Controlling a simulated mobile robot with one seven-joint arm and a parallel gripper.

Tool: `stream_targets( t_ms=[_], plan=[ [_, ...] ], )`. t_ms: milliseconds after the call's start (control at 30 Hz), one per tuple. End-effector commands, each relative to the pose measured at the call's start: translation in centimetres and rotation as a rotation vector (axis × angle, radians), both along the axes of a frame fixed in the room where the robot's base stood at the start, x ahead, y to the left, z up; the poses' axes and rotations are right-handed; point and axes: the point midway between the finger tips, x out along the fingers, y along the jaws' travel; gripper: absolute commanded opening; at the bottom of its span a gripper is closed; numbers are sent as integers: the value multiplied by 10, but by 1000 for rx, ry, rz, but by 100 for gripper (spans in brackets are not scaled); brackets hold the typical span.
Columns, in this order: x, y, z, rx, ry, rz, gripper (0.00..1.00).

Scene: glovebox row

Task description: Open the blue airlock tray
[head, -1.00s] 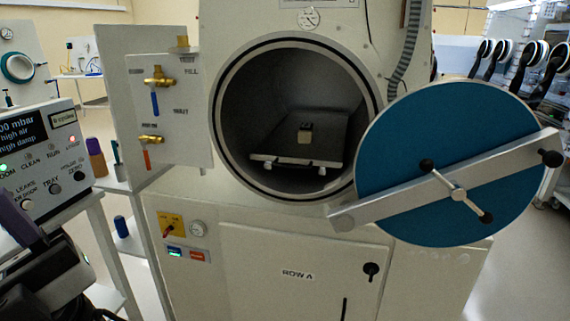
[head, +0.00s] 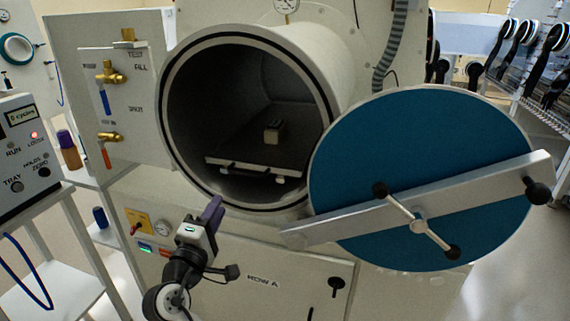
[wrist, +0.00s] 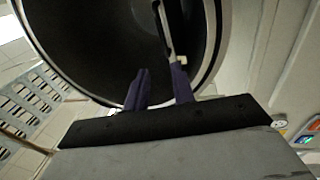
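The airlock tray (head: 240,168) sits inside the round chamber (head: 178,110) whose door is blue. Its surface is dark, with a pale front edge and a low handle (head: 258,176) at the front. The blue door (head: 400,150) is swung wide open to the right. My gripper (head: 213,210) is below the chamber mouth in the head view, its purple fingers pointing up toward the opening. In the wrist view the fingers (wrist: 160,80) are apart and empty. A pale bar, seemingly the tray front, shows just beyond the right finger.
A small box (head: 273,132) rests on the tray. The open door's crossbar (head: 460,193) and knobs stick out at the right. A valve panel (head: 112,110) is left of the chamber; a control box (head: 25,145) stands at far left. The chamber mouth is clear.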

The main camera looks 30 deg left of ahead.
Motion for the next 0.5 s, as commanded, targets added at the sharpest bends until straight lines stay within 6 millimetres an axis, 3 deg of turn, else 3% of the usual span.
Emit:
stream_targets(
  t_ms=[267,500],
  plan=[
    [21,-1,-1,-45,5,-52,25],
    [69,10,10,-44,4,-51,25]
  ],
)
